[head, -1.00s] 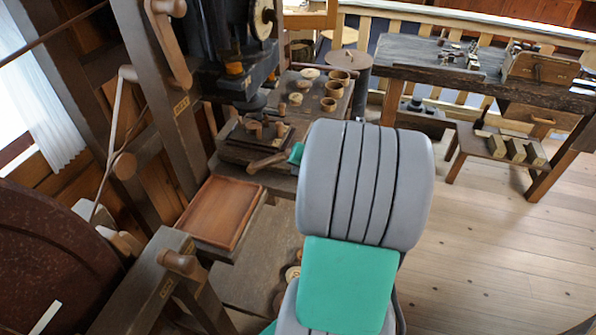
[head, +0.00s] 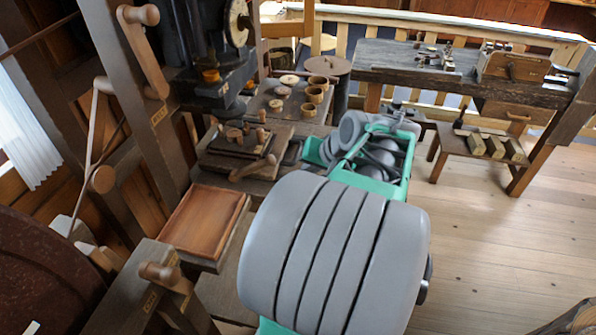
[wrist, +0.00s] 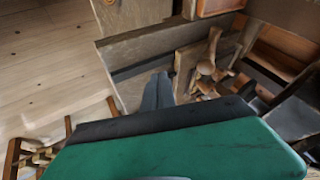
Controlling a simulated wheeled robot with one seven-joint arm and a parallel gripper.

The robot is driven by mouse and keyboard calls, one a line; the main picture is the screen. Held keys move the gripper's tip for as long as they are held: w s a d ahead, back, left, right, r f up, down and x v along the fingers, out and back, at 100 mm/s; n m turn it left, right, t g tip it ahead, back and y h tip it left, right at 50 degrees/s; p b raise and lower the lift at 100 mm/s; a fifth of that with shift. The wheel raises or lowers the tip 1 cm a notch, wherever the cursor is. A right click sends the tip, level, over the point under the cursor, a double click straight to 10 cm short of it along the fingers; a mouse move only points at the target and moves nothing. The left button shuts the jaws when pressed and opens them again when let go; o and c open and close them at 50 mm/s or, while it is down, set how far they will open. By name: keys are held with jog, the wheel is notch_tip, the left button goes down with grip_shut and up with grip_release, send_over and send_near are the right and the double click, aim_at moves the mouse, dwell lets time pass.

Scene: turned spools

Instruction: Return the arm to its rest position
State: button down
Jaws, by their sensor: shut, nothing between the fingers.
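My arm (head: 335,255), grey and green, fills the lower middle of the head view. Its further green link (head: 365,180) reaches back beside the work stand. My gripper's dark fingers (wrist: 158,92) show beyond the green housing in the wrist view, close together, with nothing seen between them. The wrist view looks over a wooden bench part and the plank floor. In the head view I cannot make out the fingertips; the arm hides that area.
A red-brown tray (head: 205,222) lies left of my arm, near a dark press (head: 215,85). Several small wooden cups and discs (head: 312,95) stand behind it. A workbench (head: 400,62) and low stool (head: 470,142) stand at back right. Plank floor on the right is open.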

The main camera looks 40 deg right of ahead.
jog(key=w+a+n+g, duration=0.2)
jog(key=w+a+n, duration=0.15)
jog(key=a, duration=0.95)
jog(key=s+a+n+g, duration=0.1)
jog(key=s+a+n, duration=0.1)
jog(key=a, duration=0.5)
jog(key=s+a+f+n, duration=0.1)
jog(key=s+a+n, duration=0.2)
jog(key=a, duration=0.5)
jog(key=shift+s+f+n+g+y, duration=0.3)
jog(key=shift+s+n+g, duration=0.1)
jog(key=shift+n, duration=0.45)
